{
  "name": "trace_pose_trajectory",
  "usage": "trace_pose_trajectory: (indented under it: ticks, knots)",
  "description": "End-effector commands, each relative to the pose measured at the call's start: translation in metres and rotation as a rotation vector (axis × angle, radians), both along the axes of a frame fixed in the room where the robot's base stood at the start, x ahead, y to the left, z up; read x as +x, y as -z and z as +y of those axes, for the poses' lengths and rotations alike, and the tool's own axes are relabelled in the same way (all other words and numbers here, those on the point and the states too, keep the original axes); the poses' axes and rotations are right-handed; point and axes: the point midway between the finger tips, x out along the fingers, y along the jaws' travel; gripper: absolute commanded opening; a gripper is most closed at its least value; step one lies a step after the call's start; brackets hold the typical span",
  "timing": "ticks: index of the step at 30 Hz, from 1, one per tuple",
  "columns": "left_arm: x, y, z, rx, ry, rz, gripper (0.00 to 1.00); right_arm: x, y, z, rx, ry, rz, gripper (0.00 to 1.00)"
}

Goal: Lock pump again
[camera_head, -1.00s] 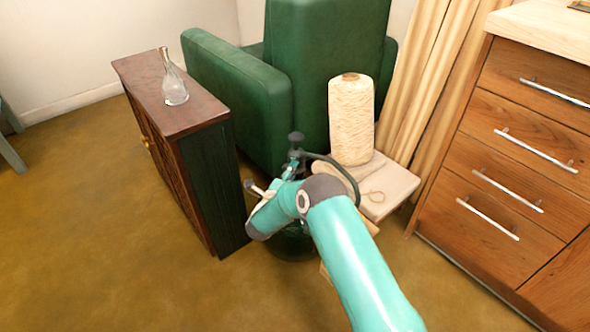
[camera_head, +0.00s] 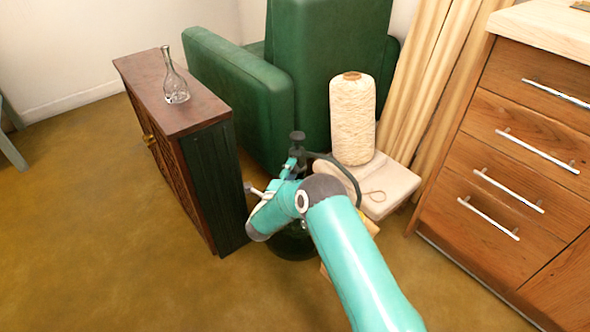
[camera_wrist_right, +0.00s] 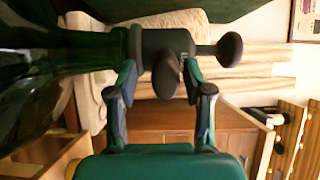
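The pump is a dark green sprayer bottle (camera_head: 293,246) with a dark top. It stands on the floor behind my right arm, which hides much of it. Its upright round knob (camera_head: 297,137) shows above my arm. In the right wrist view the green bottle (camera_wrist_right: 45,75) lies to the left, and the dark pump head with its end knob (camera_wrist_right: 230,50) points right. My right gripper (camera_wrist_right: 160,78) is at the pump head. Its two fingers are apart, on either side of a dark rounded part (camera_wrist_right: 166,74), with gaps visible. My left gripper is out of view.
A dark wooden cabinet (camera_head: 190,115) with a glass carafe (camera_head: 175,85) stands to the left. A green armchair (camera_head: 245,90) is behind. A thread spool (camera_head: 352,120) stands on a pale low stand (camera_head: 395,190). A drawer chest (camera_head: 520,150) is at right.

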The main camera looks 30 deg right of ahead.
Motion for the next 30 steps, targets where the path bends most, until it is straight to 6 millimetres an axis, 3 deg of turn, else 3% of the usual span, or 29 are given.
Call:
trace_pose_trajectory:
  ticks: [11,30]
  knots:
    - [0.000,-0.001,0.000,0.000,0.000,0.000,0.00,-0.004,-0.003,0.001,-0.001,0.008,-0.006,0.52]
    - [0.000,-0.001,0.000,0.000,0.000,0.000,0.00,-0.062,-0.001,0.089,-0.001,0.003,-0.003,0.52]
